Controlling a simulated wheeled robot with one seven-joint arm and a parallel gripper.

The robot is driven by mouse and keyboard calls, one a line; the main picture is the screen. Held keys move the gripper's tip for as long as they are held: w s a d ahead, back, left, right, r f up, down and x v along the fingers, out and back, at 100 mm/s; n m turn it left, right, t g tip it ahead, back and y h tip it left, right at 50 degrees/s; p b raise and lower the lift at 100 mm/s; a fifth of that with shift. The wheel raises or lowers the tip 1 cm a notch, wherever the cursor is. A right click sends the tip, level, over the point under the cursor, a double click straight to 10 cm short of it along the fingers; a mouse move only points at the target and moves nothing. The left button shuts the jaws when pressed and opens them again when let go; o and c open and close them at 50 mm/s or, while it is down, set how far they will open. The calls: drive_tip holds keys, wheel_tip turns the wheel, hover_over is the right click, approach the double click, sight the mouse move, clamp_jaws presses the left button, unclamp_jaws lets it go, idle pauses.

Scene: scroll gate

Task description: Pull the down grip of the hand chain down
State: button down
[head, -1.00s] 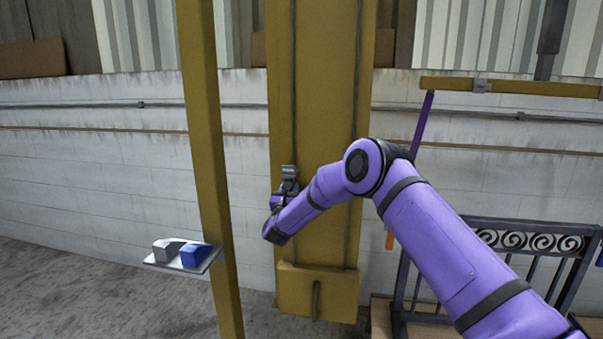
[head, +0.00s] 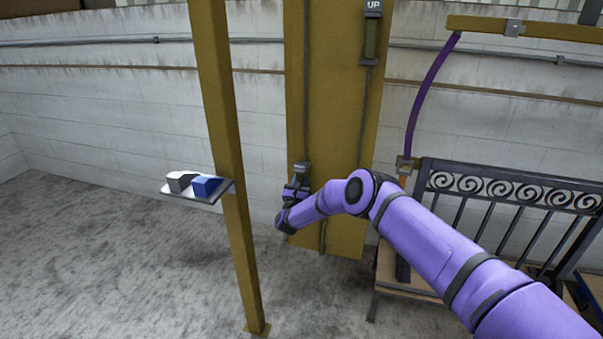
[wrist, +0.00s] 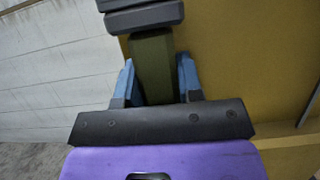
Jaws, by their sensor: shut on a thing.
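The down grip is an olive-green bar (wrist: 152,62) under a grey labelled block, which shows in the head view (head: 301,168) on the left chain of the yellow column. My gripper (wrist: 155,78) has its two blue fingers on either side of the bar and is shut on it. In the head view my gripper (head: 297,184) is just below the grey block, and my wrist hides most of the bar. The hand chain (head: 306,90) runs up from the block along the column. The up grip (head: 371,38), under a block marked UP, hangs higher on the right chain.
A thin yellow post (head: 228,120) with a small shelf (head: 208,196) holding a grey and a blue block stands left of the column. A dark gate panel (head: 510,190) and a purple strap (head: 428,90) are on the right. Grey floor is clear at the left.

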drive_tip(key=shift+s+d+f, duration=0.1)
drive_tip(key=shift+f, duration=0.35)
drive_tip(key=c, duration=0.8)
unclamp_jaws()
drive_tip(key=shift+f, duration=0.1)
drive_tip(key=shift+o, duration=0.2)
drive_tip(key=shift+r, duration=0.2)
drive_tip(key=v, duration=1)
drive_tip(key=shift+s+f, duration=0.2)
drive_tip(key=shift+s, duration=0.05)
